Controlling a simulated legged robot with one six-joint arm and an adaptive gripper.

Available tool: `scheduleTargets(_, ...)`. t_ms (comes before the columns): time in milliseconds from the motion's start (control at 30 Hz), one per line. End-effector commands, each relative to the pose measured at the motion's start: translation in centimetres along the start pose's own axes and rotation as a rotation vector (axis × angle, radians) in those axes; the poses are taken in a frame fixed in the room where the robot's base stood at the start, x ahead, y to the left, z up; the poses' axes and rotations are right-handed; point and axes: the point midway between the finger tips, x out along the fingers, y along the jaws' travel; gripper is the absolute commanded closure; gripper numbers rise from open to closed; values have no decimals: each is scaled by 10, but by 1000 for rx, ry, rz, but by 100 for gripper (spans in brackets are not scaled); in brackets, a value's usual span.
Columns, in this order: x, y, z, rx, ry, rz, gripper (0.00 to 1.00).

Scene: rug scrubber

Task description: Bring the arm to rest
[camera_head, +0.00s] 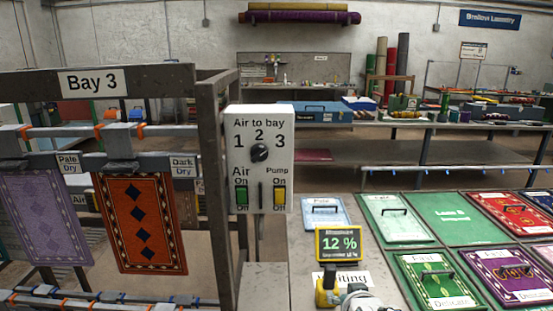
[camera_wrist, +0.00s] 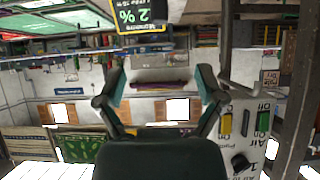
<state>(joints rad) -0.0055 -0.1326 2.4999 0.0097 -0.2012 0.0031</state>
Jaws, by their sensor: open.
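My gripper (camera_wrist: 160,85) shows in the wrist view with its two fingers spread apart and nothing between them. The wrist view looks upside down, with the room's far wall behind the fingers. I do not make out my gripper in the head view. A moisture display reading 12 % (camera_head: 339,244) stands on the grey counter in the head view. It also shows inverted at the top of the wrist view (camera_wrist: 142,14), apart from the fingers.
A white control box (camera_head: 260,185) with a dial and green and yellow switches stands beside the Bay 3 frame (camera_head: 218,150). It appears right of my gripper in the wrist view. Purple (camera_head: 62,222) and orange (camera_head: 143,222) rugs hang left. Labelled panels (camera_head: 465,218) lie right.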

Motion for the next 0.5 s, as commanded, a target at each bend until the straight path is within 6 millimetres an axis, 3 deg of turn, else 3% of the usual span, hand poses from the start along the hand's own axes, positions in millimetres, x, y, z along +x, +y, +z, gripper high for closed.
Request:
scheduleTargets(233,-77,1,6,-4,-186,1,12)
scheduleTargets(500,-166,2,36,-8,-393,4,12)
